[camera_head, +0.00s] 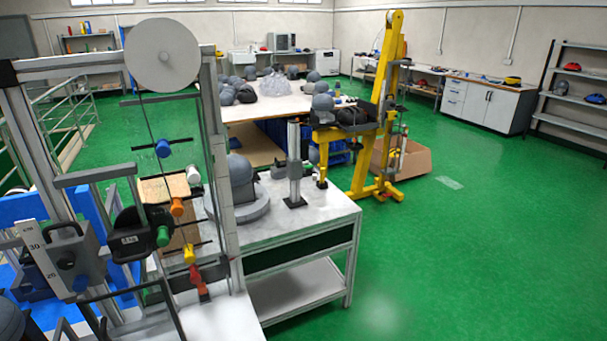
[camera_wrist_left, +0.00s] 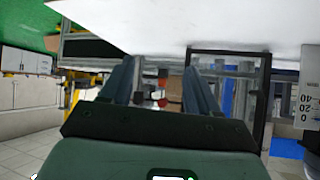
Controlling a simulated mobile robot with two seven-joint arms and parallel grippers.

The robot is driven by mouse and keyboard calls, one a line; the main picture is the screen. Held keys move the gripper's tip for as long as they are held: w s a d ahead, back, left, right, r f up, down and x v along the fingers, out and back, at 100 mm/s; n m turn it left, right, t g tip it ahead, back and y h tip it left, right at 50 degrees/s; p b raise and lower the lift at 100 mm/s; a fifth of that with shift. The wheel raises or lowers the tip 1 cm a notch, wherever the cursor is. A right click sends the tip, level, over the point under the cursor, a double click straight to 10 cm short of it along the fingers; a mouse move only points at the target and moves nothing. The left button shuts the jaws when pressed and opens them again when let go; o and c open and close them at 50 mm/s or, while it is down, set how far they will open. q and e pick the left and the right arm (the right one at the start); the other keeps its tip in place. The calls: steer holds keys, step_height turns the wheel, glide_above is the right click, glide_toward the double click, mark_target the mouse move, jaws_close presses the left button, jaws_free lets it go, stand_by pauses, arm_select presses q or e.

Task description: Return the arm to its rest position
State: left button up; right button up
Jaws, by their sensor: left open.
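My left gripper (camera_wrist_left: 160,78) shows in the left wrist view, where the picture of the room looks upside down. Its two grey-blue fingers stand apart, and I see nothing held between them. Frame bars and small red and orange pieces show in the gap beyond the fingers. I cannot make out the left gripper with certainty in the head view. My right gripper is in neither view. The drop tower (camera_head: 217,150) stands at the left of the head view, with a white disc (camera_head: 162,55) on top and several coloured knobs on its lines.
A white-topped bench (camera_head: 300,218) stands right of the tower. A black rectangular frame (camera_wrist_left: 266,100) is right of the fingers in the wrist view. The green floor (camera_head: 470,260) at right is clear.

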arm_select(q)
steer(key=s+d+f+g+h+p, duration=0.1)
steer(key=s+d+f+g+h, duration=0.4)
steer(key=f, duration=0.6)
steer(key=s+d+f+n+g, duration=0.1)
steer(key=s+d+f+g, duration=0.2)
steer(key=s, duration=0.5)
steer(key=s+d+f+n+g+p, duration=0.1)
steer(key=s+d+f+g, duration=0.2)
steer(key=s+d+f, duration=0.3)
steer(key=s+d, duration=0.1)
steer(key=s, duration=0.2)
steer(key=shift+s+f+h+p, duration=0.25)
steer(key=shift+f+h+p, duration=0.05)
steer(key=shift+h, duration=0.1)
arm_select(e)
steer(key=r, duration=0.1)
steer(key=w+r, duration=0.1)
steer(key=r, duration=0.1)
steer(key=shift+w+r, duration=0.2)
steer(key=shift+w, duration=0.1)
